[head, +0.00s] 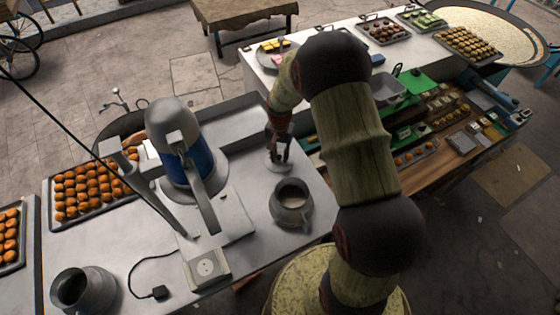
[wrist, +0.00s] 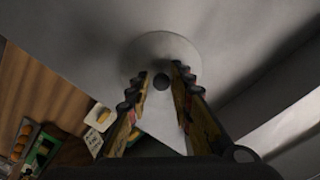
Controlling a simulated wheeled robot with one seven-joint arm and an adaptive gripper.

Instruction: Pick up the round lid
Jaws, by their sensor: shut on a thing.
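The round lid (wrist: 158,48) is a pale grey disc with a small dark knob in the wrist view. In the head view the lid (head: 277,166) shows just behind the grey pot. My gripper (wrist: 161,84) is shut on the lid at its knob, with a fingertip on each side. In the head view my gripper (head: 279,148) points down over the lid. I cannot tell whether the lid touches the counter. The grey pot (head: 291,205) stands uncovered in front of the lid, with pale contents inside.
A grey and blue machine (head: 184,160) stands left of the pot on the metal counter (head: 252,255). Another dark-mouthed pot (head: 84,290) is at the front left. A tray of orange sweets (head: 92,190) lies farther left. My arm hides part of the right side.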

